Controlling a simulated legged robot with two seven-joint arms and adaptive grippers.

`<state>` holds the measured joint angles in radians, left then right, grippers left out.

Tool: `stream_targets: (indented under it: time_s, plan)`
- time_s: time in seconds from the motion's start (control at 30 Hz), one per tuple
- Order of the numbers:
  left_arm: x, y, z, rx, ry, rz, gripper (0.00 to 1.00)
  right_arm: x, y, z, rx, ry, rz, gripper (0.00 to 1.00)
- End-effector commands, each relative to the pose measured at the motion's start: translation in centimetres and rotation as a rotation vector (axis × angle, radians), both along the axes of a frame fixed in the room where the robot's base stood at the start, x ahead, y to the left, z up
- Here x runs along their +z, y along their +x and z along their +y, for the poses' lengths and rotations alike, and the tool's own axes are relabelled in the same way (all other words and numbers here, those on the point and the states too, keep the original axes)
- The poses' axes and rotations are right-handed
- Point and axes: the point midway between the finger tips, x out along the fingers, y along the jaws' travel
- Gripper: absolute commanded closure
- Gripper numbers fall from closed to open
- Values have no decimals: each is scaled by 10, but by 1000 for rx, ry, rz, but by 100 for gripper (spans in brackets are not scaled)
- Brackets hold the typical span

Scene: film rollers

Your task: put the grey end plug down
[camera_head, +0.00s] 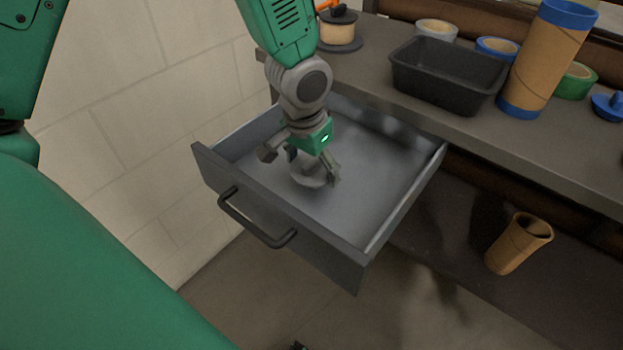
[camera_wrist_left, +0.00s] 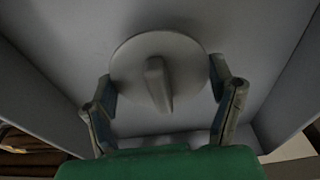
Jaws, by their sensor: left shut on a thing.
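The grey end plug (camera_head: 311,177) is a round disc with a raised grip bar, seen inside the open grey drawer (camera_head: 374,196). In the left wrist view the plug (camera_wrist_left: 187,65) lies between the two fingers, its bar facing the camera. My left gripper (camera_head: 303,164) reaches down into the drawer and is shut on the plug's rim from both sides. The plug is at or close to the drawer floor; I cannot tell if it touches.
The drawer front with its dark handle (camera_head: 254,222) faces me; the drawer floor around the plug is bare. On the bench stand a black tray (camera_head: 448,88), a cardboard tube with blue ends (camera_head: 546,62), several tape rolls and a blue plug (camera_head: 608,106).

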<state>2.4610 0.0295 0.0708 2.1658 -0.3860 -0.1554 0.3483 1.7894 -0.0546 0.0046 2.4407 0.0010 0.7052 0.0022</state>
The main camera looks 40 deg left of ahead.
Motion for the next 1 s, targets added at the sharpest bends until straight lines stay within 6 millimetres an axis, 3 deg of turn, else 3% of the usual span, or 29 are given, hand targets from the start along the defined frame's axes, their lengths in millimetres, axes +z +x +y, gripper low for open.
stream_targets:
  time_s: [0.2,0.5,0.53,0.57,0.6,0.87,1.0]
  plan:
    - [-34,0,2,-1,-3,3,50,-14,0,0,0,0,0,2]
    - [-34,0,2,0,-3,1,50,-13,0,0,0,0,0,2]
    - [-34,0,2,0,-3,1,17,-13,0,0,0,0,0,2]
    - [-33,0,2,0,-3,1,6,-13,0,0,0,0,0,2]
    - [-33,0,2,0,-3,1,3,-13,0,0,0,0,0,2]
    - [-32,0,2,0,-3,0,3,-13,0,0,0,0,0,2]
    - [-19,-1,2,1,-3,-1,3,-7,0,0,0,0,0,2]
